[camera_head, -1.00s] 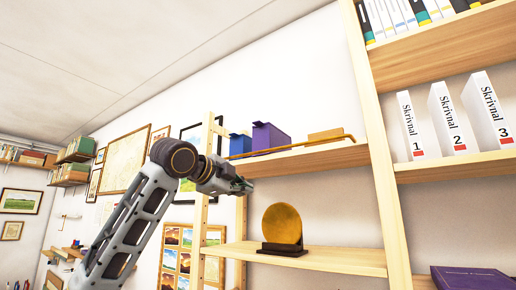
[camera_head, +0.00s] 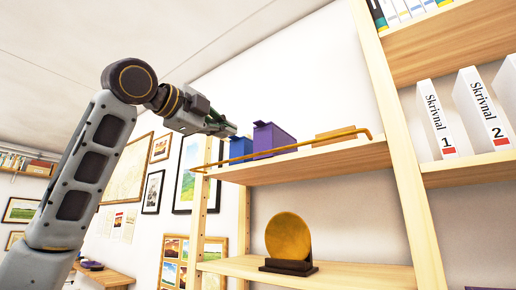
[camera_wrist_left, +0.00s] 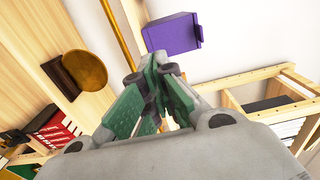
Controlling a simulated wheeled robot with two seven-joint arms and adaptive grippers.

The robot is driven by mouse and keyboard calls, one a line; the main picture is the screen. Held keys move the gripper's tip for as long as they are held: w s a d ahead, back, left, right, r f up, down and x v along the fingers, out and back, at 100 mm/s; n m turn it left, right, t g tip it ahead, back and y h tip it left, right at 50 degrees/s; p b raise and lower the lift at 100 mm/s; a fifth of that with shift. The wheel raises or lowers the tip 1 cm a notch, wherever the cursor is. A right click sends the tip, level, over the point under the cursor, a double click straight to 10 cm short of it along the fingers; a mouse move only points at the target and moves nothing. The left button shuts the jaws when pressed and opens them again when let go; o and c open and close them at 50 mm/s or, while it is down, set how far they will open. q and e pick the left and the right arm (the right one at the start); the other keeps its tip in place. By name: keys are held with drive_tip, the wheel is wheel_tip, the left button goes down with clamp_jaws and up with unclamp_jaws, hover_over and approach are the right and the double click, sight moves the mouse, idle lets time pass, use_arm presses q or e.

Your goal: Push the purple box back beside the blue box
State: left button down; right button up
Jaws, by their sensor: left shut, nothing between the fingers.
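The purple box (camera_head: 272,139) stands on the upper shelf (camera_head: 300,163), just right of the blue box (camera_head: 241,148), behind a brass rail (camera_head: 300,145). The purple box sticks out further forward than the blue one. My left gripper (camera_head: 231,130) is shut and empty, raised at the shelf's left end, in front of the blue box and left of the purple one. In the left wrist view the purple box (camera_wrist_left: 172,34) lies just beyond the shut fingertips (camera_wrist_left: 157,62), with a small visible gap. The blue box is not seen there. My right gripper is out of view.
A wooden block (camera_head: 335,133) lies on the same shelf to the right. A golden disc on a dark stand (camera_head: 288,238) is on the shelf below. The shelf's upright post (camera_head: 400,140) and white binders (camera_head: 436,118) are at right.

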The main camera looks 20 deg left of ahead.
use_arm(q)
drive_tip(key=shift+s, duration=0.1)
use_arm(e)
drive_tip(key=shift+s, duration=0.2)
use_arm(q)
drive_tip(key=p, duration=0.5)
approach(263, 149)
drive_tip(key=shift+x, duration=3.55)
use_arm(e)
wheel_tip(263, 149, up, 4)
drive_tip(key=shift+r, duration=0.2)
